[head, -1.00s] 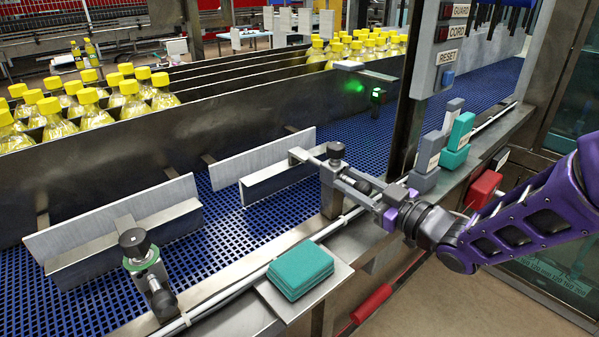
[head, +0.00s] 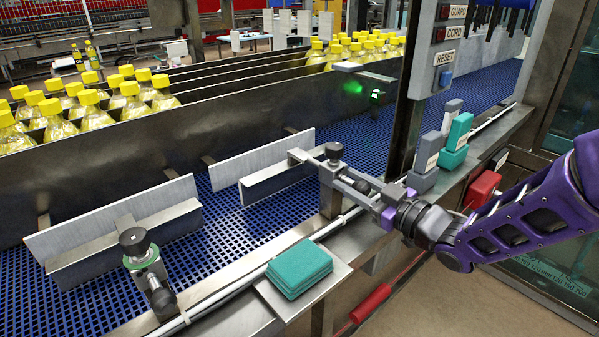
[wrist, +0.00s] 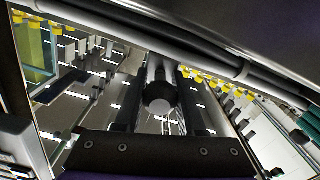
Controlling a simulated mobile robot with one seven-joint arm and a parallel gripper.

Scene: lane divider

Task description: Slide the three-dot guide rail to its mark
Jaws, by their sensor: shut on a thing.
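Two pale guide rails lie along the blue conveyor: a left rail (head: 125,232) and a right rail (head: 275,180). No dots can be made out on either, nor a mark. The right rail's bracket carries a dark clamp knob (head: 334,151) at the belt edge. My gripper (head: 385,208) is shut on the outer end of the right rail's bracket, just outside the conveyor frame. In the wrist view a round dark rod end (wrist: 159,98) shows between my fingers. The left rail has its own dark knob (head: 134,242) with a green ring.
A teal stack of pads (head: 300,268) sits on a steel plate by the front edge. Grey and teal blocks (head: 455,140) stand on the frame right of my gripper, near a red box (head: 483,188) and a dark post. Yellow-capped bottles (head: 130,95) fill lanes behind the steel wall.

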